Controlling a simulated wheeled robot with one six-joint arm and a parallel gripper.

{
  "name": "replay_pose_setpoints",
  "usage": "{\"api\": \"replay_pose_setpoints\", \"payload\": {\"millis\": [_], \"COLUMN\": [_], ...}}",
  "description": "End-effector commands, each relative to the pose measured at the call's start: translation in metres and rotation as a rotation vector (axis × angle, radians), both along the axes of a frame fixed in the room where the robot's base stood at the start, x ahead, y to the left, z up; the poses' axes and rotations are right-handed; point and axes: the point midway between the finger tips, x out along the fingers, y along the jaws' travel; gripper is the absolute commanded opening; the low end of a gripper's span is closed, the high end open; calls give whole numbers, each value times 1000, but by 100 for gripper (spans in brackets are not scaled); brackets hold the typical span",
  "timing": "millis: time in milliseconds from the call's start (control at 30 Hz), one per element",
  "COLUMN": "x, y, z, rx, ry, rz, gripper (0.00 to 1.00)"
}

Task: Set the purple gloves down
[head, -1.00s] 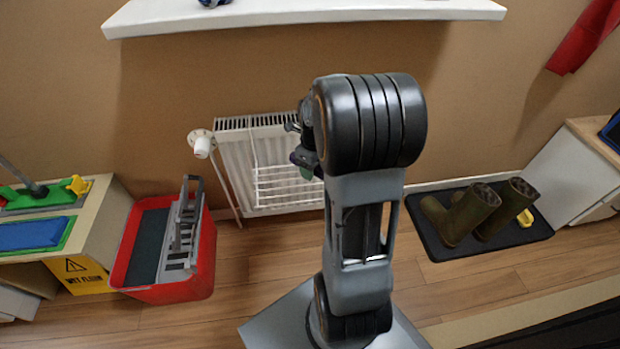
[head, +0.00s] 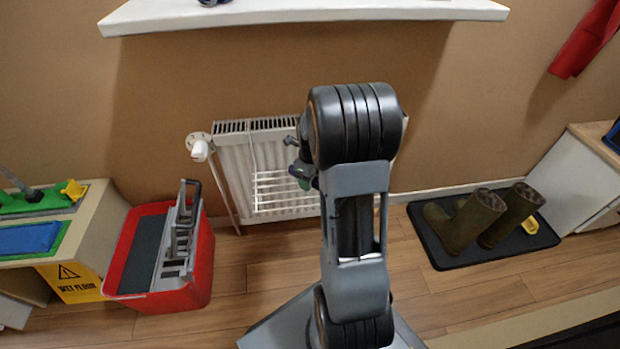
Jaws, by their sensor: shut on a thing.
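My gripper (head: 300,168) shows only in part at the left side of my arm, in front of the white radiator. The arm's big dark joint hides most of it.
The white radiator (head: 232,170) with a wire rack stands behind the gripper. A white shelf (head: 300,14) is above, with a cut-off dark bluish thing on it. A red bucket (head: 190,280) stands left, boots (head: 470,222) on a dark tray (head: 440,258) right.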

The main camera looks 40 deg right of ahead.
Motion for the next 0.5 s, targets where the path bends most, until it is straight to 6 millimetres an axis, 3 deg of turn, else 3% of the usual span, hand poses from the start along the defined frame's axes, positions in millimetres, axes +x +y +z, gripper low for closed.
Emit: {"api": "replay_pose_setpoints", "payload": {"millis": [167, 200, 433, 500], "x": [0, 0, 0, 0], "y": [0, 0, 0, 0], "z": [-4, -4, -4, -4], "rx": [0, 0, 0, 0], "ry": [0, 0, 0, 0], "rz": [0, 0, 0, 0], "gripper": [30, 57, 79, 81]}}
